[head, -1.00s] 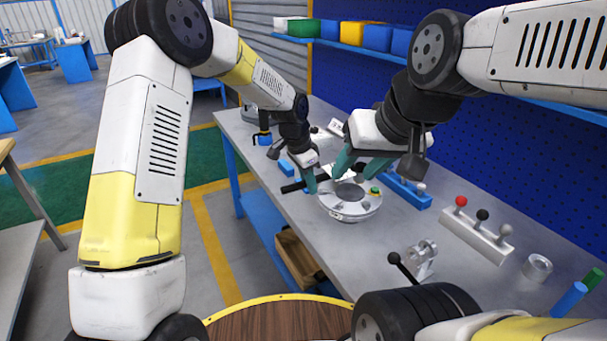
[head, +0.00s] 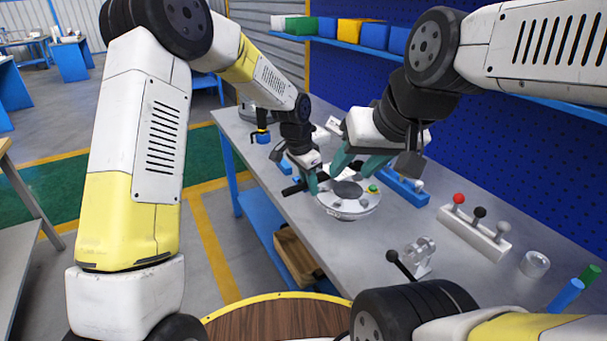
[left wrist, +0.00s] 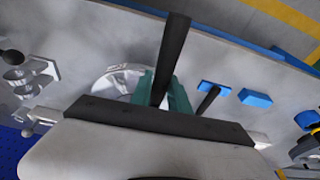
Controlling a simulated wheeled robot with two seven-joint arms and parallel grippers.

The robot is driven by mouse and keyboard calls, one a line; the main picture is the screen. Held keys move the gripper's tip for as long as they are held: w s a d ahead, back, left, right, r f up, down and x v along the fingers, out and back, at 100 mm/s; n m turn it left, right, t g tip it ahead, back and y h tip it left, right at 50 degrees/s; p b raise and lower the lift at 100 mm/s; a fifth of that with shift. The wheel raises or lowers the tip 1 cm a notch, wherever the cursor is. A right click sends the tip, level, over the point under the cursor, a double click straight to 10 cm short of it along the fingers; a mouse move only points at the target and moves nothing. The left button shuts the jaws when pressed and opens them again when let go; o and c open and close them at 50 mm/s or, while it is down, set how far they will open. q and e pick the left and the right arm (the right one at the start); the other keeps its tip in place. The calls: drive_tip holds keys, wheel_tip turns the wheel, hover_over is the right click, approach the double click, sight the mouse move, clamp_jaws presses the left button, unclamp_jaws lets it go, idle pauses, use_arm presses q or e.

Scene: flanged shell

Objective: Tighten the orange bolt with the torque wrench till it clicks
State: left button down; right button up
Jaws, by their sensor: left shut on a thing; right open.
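The round flanged shell (head: 338,211) is a pale metal piece on the grey bench, with a dark centre. It also shows in the left wrist view (left wrist: 112,82), partly behind my gripper. My left gripper (head: 311,183) is at the shell's left side, its teal fingers (left wrist: 165,92) shut on a black bar-like handle (left wrist: 174,50), which looks like the torque wrench. In the head view the handle (head: 292,189) sticks out left. My right gripper (head: 352,168) is open above the shell's far side. I cannot make out the orange bolt; the grippers may cover it.
A green-and-yellow knob (head: 374,188) is at the shell's right edge. A blue holder (head: 408,192) lies behind it. A lever block with red, black and grey knobs (head: 474,234), a metal bracket (head: 419,256) and a ring (head: 535,264) stand to the right. The bench front is fairly clear.

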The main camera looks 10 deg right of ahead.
use_arm(q)
drive_tip(key=shift+w+d+v, duration=0.1)
drive_tip(key=shift+d+v, duration=0.1)
drive_tip(key=shift+v, duration=0.75)
drive_tip(key=shift+w+d+v, duration=0.15)
drive_tip(key=shift+d+v, duration=0.05)
drive_tip(key=shift+v, duration=0.8)
drive_tip(key=shift+w+d+v, duration=0.1)
drive_tip(key=shift+d+v, duration=0.1)
drive_tip(key=shift+v, duration=0.75)
drive_tip(key=shift+r, duration=0.15)
drive_tip(key=shift+s, duration=0.1)
